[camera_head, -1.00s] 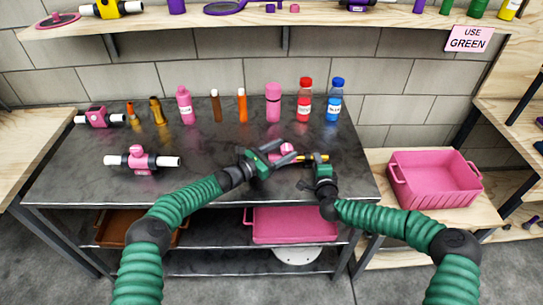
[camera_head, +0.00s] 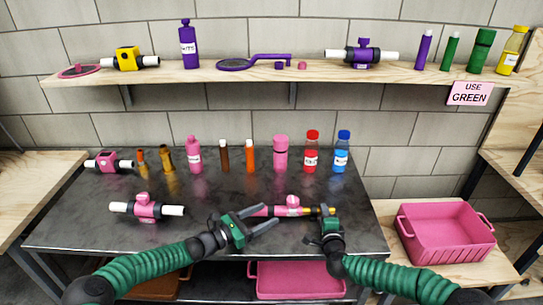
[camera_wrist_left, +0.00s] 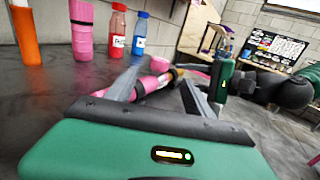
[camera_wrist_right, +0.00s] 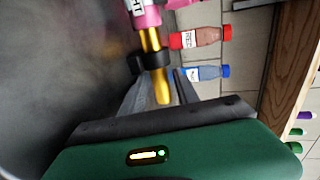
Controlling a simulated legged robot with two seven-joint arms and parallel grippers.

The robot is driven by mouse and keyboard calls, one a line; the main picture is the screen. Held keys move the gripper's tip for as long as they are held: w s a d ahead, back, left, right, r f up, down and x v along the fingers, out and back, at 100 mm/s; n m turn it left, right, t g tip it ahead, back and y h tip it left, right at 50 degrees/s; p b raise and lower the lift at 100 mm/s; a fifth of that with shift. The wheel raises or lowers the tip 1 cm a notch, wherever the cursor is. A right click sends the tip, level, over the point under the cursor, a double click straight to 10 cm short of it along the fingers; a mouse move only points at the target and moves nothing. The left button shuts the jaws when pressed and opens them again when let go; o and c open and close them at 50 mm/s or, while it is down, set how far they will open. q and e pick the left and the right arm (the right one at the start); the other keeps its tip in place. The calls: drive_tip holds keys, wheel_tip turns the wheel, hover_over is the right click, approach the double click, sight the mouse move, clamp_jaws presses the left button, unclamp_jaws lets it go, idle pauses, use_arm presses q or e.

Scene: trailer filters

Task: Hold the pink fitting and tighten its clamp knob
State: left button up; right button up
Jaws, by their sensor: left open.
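A pink fitting (camera_head: 292,211) with a pink knob on top and a gold end lies at the table's front right; it shows partly in the left wrist view (camera_wrist_left: 157,76). My right gripper (camera_head: 326,212) is shut around the gold end (camera_wrist_right: 155,60), which pokes between its fingers. My left gripper (camera_head: 271,214) is open and empty, left of the knob, its fingers pointing towards the fitting. A second pink fitting (camera_head: 147,208), with white pipe ends and a top knob, stands free at the table's left front.
Several bottles and tubes, including a pink bottle (camera_head: 194,156) and blue bottle (camera_head: 342,155), line the back of the dark table (camera_head: 95,225). A pink crate (camera_head: 445,235) stands at right. A wooden shelf (camera_head: 215,77) runs above.

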drive_tip(key=shift+o, duration=1)
